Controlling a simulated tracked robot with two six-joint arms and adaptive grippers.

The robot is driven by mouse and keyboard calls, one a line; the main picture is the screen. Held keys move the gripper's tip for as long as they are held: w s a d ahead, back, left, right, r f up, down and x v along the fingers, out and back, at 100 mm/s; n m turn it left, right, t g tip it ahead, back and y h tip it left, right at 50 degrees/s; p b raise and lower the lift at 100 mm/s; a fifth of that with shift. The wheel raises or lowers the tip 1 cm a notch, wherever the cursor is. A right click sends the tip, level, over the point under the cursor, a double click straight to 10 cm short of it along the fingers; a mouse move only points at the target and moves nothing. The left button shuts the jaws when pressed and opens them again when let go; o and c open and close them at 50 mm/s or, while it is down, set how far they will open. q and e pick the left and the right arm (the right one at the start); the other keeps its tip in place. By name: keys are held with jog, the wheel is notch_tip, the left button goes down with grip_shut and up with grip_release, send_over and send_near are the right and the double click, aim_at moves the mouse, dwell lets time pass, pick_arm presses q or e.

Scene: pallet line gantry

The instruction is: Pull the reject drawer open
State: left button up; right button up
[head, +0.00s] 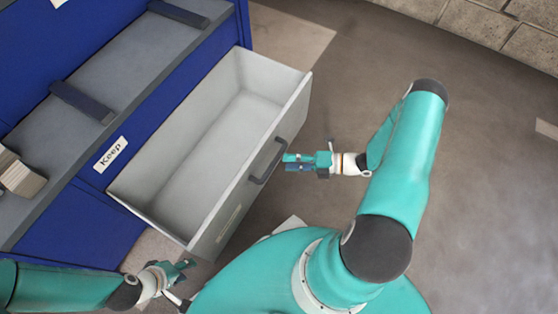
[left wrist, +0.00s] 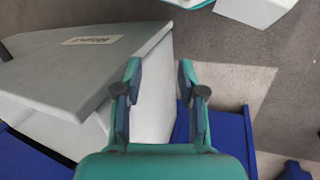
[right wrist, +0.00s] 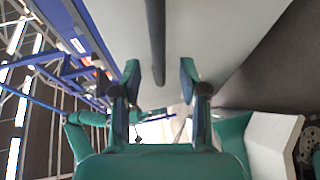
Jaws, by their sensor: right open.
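The reject drawer (head: 285,120) is pulled far out of the blue cabinet, and its grey inside looks empty. Its front carries a dark bar handle (head: 269,162) and a label (head: 228,224); the label also shows upside down in the left wrist view (left wrist: 92,40). My right gripper (head: 287,162) is open just outside the handle. In the right wrist view the handle (right wrist: 156,45) lies ahead, in line with the gap between the fingers; I cannot tell whether they touch it. My left gripper (head: 188,278) is open and empty near the drawer's lower front corner.
The blue cabinet (head: 60,220) has a grey top with dark bars on it and a "Keep" label (head: 110,154) beside the drawer. A pale block (head: 18,175) lies on the top at the far left. The brown floor (head: 340,90) beyond the drawer is clear.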

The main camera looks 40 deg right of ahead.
jog(key=v, duration=0.6)
dwell(0.4)
